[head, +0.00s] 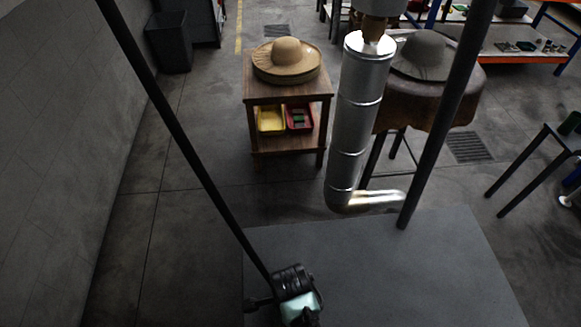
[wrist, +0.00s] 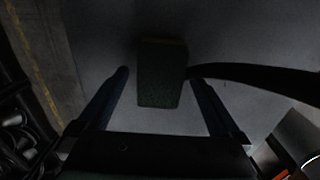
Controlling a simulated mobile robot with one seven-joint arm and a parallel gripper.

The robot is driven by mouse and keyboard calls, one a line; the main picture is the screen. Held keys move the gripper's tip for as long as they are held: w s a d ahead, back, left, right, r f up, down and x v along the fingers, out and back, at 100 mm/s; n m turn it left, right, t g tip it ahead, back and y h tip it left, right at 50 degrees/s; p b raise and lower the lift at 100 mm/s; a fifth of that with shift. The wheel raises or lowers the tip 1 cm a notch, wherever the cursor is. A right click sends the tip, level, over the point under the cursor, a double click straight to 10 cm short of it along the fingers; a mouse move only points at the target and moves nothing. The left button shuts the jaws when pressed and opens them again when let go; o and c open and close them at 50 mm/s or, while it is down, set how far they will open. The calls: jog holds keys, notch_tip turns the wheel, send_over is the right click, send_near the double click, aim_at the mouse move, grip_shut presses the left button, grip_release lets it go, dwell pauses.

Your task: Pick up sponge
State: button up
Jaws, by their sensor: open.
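The sponge (wrist: 161,74) shows in the wrist view as a dark green block with a thin yellowish far edge. It appears over a plain grey surface (wrist: 215,40). My gripper (wrist: 158,77) is open, with one dark finger on each side of the sponge in the picture. A gap shows between the sponge and the left finger. The right finger's tip appears close to the sponge's right side. I cannot tell how far the sponge is below the fingertips. I cannot pick out the sponge with certainty in the head view.
In the head view a wooden stand (head: 262,95) holds a straw hat (head: 285,56), with a yellow tray (head: 271,120) and a red tray (head: 299,117) below. A grey hat (head: 424,55) is to the right. A dark curved bar (wrist: 255,77) crosses the wrist view's right.

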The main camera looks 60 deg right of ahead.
jog(key=shift+f, duration=0.4)
jog(key=c, duration=1.3)
notch_tip(320, 180, up, 10)
jog(key=shift+r, duration=0.1)
jog(key=shift+c, duration=0.2)
